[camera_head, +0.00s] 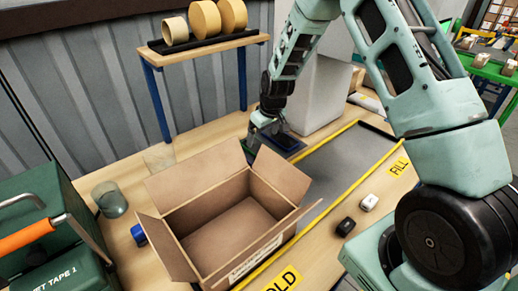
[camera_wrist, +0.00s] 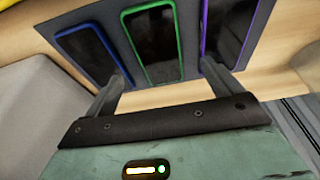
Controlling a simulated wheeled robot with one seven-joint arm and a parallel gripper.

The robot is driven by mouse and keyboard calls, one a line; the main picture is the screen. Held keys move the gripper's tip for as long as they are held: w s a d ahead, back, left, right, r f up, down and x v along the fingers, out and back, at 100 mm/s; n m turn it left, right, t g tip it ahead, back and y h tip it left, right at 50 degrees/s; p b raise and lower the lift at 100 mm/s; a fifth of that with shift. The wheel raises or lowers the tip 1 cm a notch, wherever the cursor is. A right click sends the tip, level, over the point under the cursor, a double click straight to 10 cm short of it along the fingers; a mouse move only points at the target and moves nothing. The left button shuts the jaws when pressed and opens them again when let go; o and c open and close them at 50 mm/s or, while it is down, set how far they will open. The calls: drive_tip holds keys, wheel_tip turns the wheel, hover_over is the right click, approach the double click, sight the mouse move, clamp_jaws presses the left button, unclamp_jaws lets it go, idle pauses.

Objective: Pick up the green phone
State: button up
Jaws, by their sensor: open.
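The green phone (camera_wrist: 153,43) has a dark screen and a green rim. It lies in the wrist view between a blue-rimmed phone (camera_wrist: 88,52) on its left and a purple-rimmed phone (camera_wrist: 230,30) on its right. My gripper (camera_wrist: 168,78) is open and empty. Its two fingers point towards the phones, one near the lower end of the blue phone and one near the purple phone, with the green phone's lower end in the gap. In the head view my gripper (camera_head: 270,132) is low over the table, and the green phone cannot be made out there.
The phones lie on a dark mat (camera_wrist: 190,12). An open carton (camera_head: 228,222) stands in front, left of a yellow-edged grey strip (camera_head: 335,170). A white box (camera_head: 320,95) stands just right of my gripper. A small shelf (camera_head: 205,48) with tape rolls stands behind.

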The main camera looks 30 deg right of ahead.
sight(260, 145)
drive_tip(key=shift+p+x, duration=0.85)
drive_tip(key=shift+x, duration=2.2)
drive_tip(key=shift+d, duration=0.1)
drive_tip(key=c, duration=1.2)
